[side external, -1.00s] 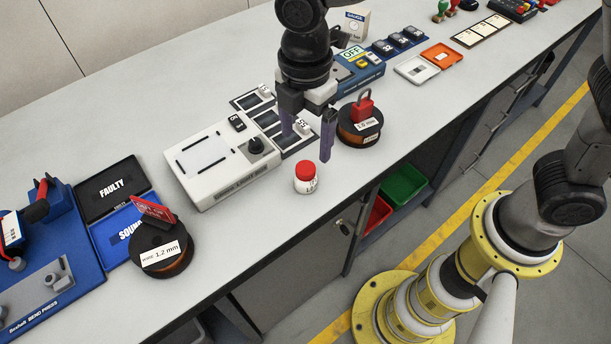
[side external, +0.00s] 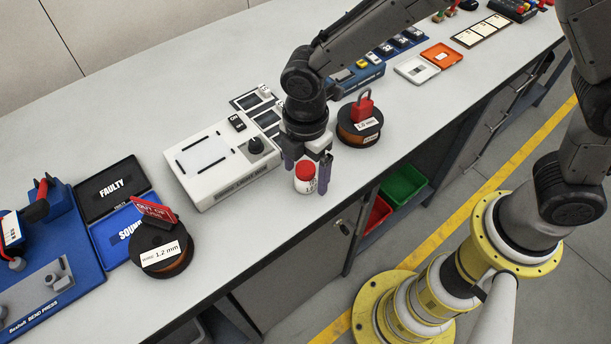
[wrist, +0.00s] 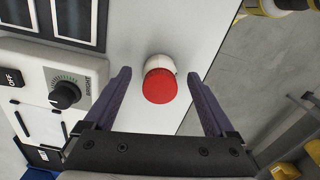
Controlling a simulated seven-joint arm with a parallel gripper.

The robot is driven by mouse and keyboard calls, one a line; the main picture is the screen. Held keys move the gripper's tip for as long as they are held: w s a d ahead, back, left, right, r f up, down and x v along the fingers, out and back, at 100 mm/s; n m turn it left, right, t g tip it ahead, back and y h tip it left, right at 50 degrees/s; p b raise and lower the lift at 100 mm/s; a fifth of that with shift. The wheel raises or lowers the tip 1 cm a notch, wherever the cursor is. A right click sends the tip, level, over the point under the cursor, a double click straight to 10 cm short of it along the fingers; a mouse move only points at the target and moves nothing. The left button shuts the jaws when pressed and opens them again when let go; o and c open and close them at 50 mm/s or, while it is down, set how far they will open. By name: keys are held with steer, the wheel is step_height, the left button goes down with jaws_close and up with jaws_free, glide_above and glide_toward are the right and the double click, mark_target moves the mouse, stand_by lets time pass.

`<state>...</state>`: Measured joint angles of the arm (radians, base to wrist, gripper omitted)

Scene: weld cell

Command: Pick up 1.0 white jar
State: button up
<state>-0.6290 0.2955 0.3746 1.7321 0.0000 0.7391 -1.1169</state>
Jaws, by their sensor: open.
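The white jar (side external: 304,184) with a red lid stands upright on the bench near its front edge. In the wrist view the jar (wrist: 160,79) sits between and a little beyond my two purple fingers, with its red lid toward the camera. My gripper (side external: 307,182) is open and low over the jar, with one finger to its right and the other behind it to the left. In the wrist view my gripper (wrist: 165,78) shows a gap on both sides of the jar. The jar's far side is hidden.
A white box with a black knob (side external: 218,163) stands left of the jar. A wire spool labelled 1.0 mm (side external: 359,127), with a red padlock on top, stands to the right. A 1.2 mm spool (side external: 163,250) is at the front left. The bench between this spool and the jar is clear.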

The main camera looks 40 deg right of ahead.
steer(key=shift+c, duration=0.2)
jaws_close()
steer(key=shift+r, duration=0.1)
